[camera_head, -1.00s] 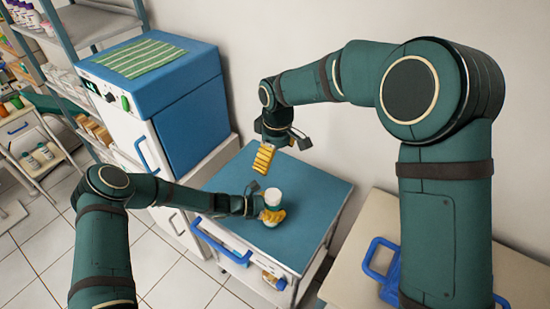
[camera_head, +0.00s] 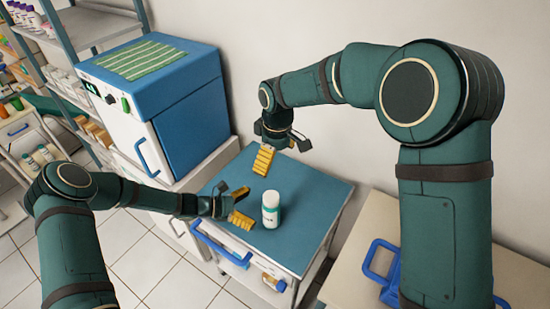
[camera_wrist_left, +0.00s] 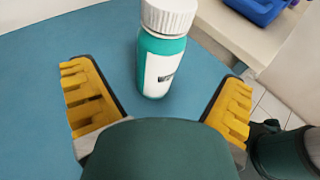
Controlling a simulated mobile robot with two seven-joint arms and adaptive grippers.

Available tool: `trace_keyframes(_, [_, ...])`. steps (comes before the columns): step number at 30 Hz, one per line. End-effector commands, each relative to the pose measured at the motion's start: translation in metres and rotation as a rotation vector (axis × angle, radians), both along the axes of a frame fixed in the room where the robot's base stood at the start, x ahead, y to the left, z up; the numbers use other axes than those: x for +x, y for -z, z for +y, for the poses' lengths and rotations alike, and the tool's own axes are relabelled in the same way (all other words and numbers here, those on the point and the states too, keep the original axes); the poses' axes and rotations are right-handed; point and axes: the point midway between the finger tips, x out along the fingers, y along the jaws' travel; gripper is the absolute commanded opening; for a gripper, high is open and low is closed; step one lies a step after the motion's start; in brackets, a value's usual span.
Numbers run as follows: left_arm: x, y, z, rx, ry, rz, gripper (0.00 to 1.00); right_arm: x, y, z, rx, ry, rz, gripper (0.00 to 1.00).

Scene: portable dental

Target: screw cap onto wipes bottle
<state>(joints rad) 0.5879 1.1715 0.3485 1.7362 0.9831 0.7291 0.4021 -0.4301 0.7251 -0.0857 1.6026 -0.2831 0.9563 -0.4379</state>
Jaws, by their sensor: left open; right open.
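The wipes bottle (camera_head: 270,213) stands upright on the blue cabinet top, with a teal and white body. Its white ribbed cap (camera_wrist_left: 169,15) sits on top of it in the left wrist view; whether it is fully tightened I cannot tell. My left gripper (camera_head: 240,207) is open and empty, to the left of the bottle and apart from it. In the left wrist view the bottle (camera_wrist_left: 160,65) stands ahead, beyond the two spread yellow fingers (camera_wrist_left: 160,103). My right gripper (camera_head: 264,160) is open, pointing down above the cabinet top, behind the bottle and not touching it.
The blue cabinet top (camera_head: 310,190) is otherwise clear. A blue sterilizer box (camera_head: 175,95) with a striped green towel (camera_head: 140,58) stands at the left behind it. A beige surface with a blue tray (camera_head: 385,270) lies to the right. A wall is behind.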

Motion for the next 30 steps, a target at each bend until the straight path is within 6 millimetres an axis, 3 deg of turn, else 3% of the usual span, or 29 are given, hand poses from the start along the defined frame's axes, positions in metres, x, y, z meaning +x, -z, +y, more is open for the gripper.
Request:
trace_keyframes(3, [-0.003,-0.005,0.015,0.0,-0.001,0.0,0.97,0.0,0.0,0.0,0.0,0.0,0.0,1.0])
trace_keyframes(8, [-0.005,-0.007,0.023,-0.001,0.0,0.002,0.97,0.0,0.0,0.0,0.0,0.0,0.0,1.0])
trace_keyframes(30, [-0.005,-0.008,0.024,-0.001,0.001,0.001,0.97,0.0,0.0,0.0,0.0,0.0,0.0,1.0])
